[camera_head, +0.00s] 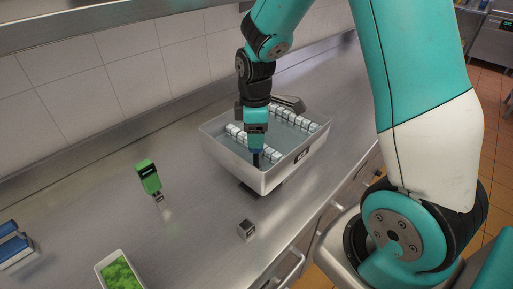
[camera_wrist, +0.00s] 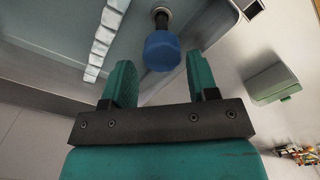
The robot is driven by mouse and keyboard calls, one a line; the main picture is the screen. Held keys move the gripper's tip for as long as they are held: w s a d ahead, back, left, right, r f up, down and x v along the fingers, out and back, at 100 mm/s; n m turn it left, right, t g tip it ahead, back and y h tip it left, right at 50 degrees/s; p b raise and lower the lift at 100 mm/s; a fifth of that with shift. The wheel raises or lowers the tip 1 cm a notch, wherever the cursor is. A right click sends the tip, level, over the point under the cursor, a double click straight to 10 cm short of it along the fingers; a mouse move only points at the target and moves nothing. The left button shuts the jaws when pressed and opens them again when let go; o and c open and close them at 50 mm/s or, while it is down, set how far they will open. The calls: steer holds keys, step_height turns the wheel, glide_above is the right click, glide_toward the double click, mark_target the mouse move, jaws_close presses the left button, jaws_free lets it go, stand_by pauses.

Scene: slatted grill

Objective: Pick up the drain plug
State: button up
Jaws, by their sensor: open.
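The drain plug (camera_wrist: 162,50) shows in the wrist view as a blue faceted knob just ahead of the gap between my fingers, with a dark round fitting behind it. My gripper (camera_wrist: 161,78) is open, with one teal finger on each side of the gap and nothing held. In the head view my gripper (camera_head: 257,146) points down into the near corner of the grey basin (camera_head: 228,160). The plug is mostly hidden by my gripper there.
Rows of white slats (camera_head: 308,122) line the basin's inside. A small metal block (camera_head: 247,230), a green-topped device (camera_head: 149,178), a tray of green stuff (camera_head: 118,274) and a blue item (camera_head: 12,247) stand on the steel counter.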

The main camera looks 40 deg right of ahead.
steer(key=shift+s+f+p, duration=0.1)
steer(key=shift+f+p, duration=0.85)
steer(key=shift+f, duration=1.6)
steer(key=c, duration=0.7)
steer(key=shift+r, duration=0.1)
step_height(320, 180, up, 20)
steer(key=b, duration=0.3)
